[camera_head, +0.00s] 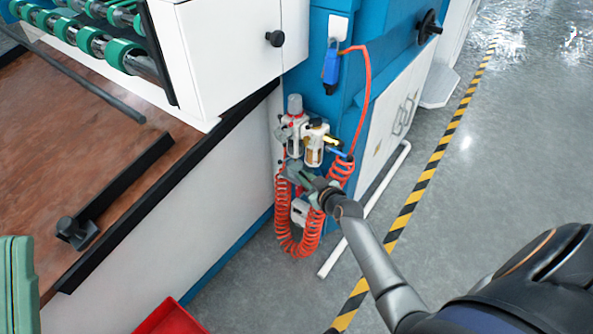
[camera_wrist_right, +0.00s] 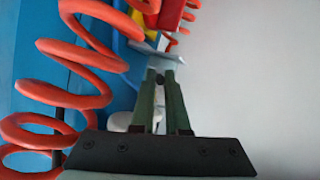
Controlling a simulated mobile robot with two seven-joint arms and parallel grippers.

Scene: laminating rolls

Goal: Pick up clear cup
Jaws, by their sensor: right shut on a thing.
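My right gripper (camera_head: 298,174) reaches in from the lower right to the air unit on the blue machine side. In the right wrist view its two green fingers (camera_wrist_right: 161,78) are closed together at a pale, see-through piece (camera_wrist_right: 158,53), which looks like part of the clear cup. Most of the cup is hidden, and I cannot tell its full outline. The air unit's grey and white regulator (camera_head: 294,125) and a second unit with an amber bowl (camera_head: 314,148) are just above the gripper. My left gripper is not in view.
An orange coiled hose (camera_head: 297,243) loops around and below the gripper, and also shows close by in the wrist view (camera_wrist_right: 70,95). A white pipe (camera_head: 365,210) lies on the floor. A red bin (camera_head: 168,318) is at bottom. Open floor lies right, past the striped line (camera_head: 420,187).

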